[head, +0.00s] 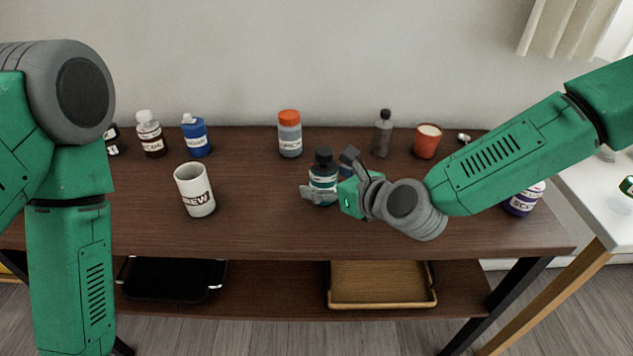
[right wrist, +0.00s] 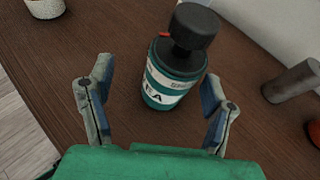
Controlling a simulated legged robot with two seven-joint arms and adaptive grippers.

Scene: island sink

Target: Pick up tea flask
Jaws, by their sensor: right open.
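The tea flask (head: 323,174) is a dark teal bottle with a white label band and a black cap. It stands upright on the dark wooden table. In the right wrist view the flask (right wrist: 172,84) shows the letters "EA" and sits just ahead of the fingers, between their lines. My right gripper (head: 328,174) is open and close to the flask, with a finger on either side of it in the head view. The right gripper (right wrist: 155,98) also shows open and empty in the right wrist view. My left arm shows at the left of the head view, but its gripper is out of frame.
A white mug (head: 194,190) stands left of the flask. Behind are an orange-capped bottle (head: 290,134), a grey bottle (head: 382,134) and a red cup (head: 427,141). A purple bottle (head: 523,201) stands at the right. Blue (head: 195,136) and brown (head: 150,134) bottles stand back left.

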